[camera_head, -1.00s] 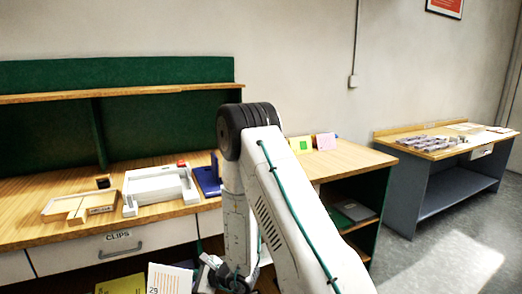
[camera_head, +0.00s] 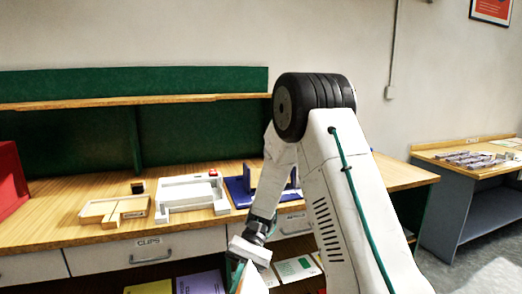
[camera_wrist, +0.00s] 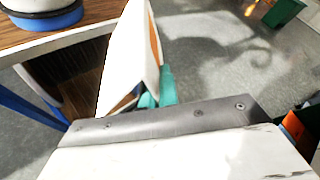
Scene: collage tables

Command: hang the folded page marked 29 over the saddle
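A white folded page (camera_wrist: 130,55) with an orange strip on its inner side stands in the teal fingertips of my gripper (camera_wrist: 155,93) in the wrist view. My gripper (camera_head: 240,264) looks shut on this page, which shows in the head view (camera_head: 252,281) at the lower edge, in front of the bench. No number can be read on it now. I cannot pick out the saddle with certainty. A blue stand with upright plates (camera_head: 237,192) is on the bench, partly hidden behind my arm.
The wooden bench (camera_head: 60,215) carries a wooden tray (camera_head: 98,212), a white device (camera_head: 190,196), a small black block (camera_head: 138,187) and a red box (camera_head: 9,178). Below lie a yellow sheet (camera_head: 150,288) and a purple booklet (camera_head: 202,284). A second table (camera_head: 435,152) is at right.

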